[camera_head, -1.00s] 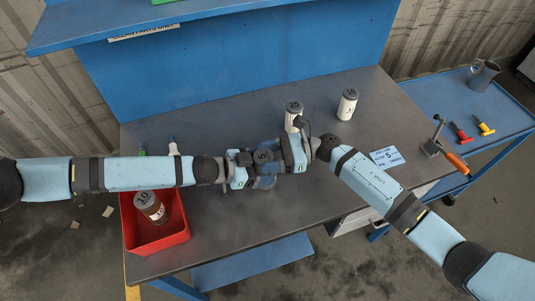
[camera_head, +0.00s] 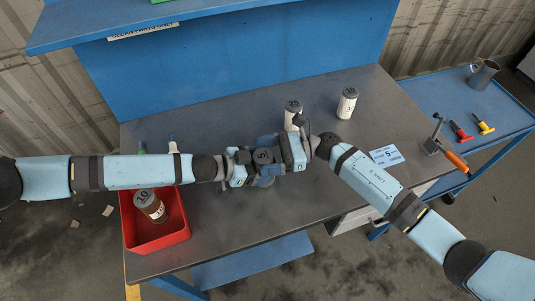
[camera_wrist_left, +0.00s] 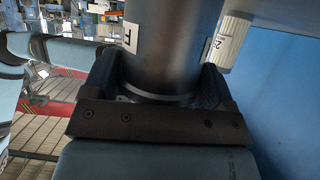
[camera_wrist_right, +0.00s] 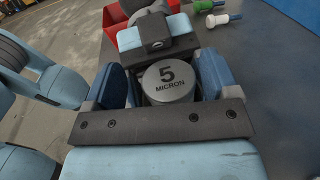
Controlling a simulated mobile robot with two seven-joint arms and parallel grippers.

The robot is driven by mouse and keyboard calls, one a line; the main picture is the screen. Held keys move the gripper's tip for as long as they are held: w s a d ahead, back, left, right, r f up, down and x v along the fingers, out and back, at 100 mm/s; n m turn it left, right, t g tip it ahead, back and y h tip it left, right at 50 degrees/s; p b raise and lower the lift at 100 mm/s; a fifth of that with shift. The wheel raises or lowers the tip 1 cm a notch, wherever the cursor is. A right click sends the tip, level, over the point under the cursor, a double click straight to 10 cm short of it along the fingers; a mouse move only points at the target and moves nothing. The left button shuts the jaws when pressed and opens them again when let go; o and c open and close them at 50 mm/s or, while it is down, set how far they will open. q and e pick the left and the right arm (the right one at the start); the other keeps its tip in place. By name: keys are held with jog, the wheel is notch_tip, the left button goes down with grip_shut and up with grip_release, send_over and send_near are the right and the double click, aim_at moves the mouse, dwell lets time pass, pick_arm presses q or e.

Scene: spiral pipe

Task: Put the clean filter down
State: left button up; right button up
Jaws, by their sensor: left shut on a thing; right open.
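A grey cylinder, the filter, with a grey cap marked 5 MICRON (camera_wrist_right: 168,82) stands between my two grippers; its cap shows in the head view (camera_head: 263,156). My left gripper (camera_head: 248,160) is shut on its side, and the left wrist view shows the jaws around the grey body (camera_wrist_left: 170,45) with a white label. My right gripper (camera_head: 270,162) is open, with a finger on each side of the cylinder, around it from the other side. The cylinder's bottom is hidden, so I cannot tell whether it touches the grey bench top (camera_head: 230,250).
Two white filters with grey caps stand on the bench: one (camera_head: 291,118) just behind my right gripper, one (camera_head: 347,106) farther right. A red bin (camera_head: 172,238) at left holds a used-looking filter (camera_head: 151,208). A card marked 5 (camera_head: 387,157) lies right. The front middle is clear.

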pick_arm(q)
jog(key=shift+s+d, duration=0.1)
jog(key=shift+s, duration=0.05)
pick_arm(e)
jog(key=w+d, duration=0.2)
jog(key=d, duration=1)
jog(key=s+a+r+m+t, duration=0.1)
jog(key=s+r+m+t, duration=0.25)
jog(key=m+t, duration=0.7)
jog(key=s+a+r+m+t, duration=0.2)
jog(key=s+r+m+t, duration=0.3)
jog(key=m, duration=1)
jog(key=s+d+f+m+h, duration=0.3)
jog(key=s+f+m+h, duration=0.1)
jog(key=f+m, duration=0.3)
jog(key=s+d+f+m+g+h, duration=0.1)
jog(key=s+d+f+m+h, duration=0.2)
jog(key=f+m, duration=0.4)
jog(key=s+d+f+m+g+h, duration=0.1)
jog(key=s+d+f+m+h, duration=0.3)
jog(key=m, duration=0.9)
notch_tip(320, 180, down, 4)
jog(key=s+h, duration=0.1)
jog(key=h, duration=0.2)
jog(key=shift+s+r, duration=0.15)
jog(key=shift+s, duration=0.25)
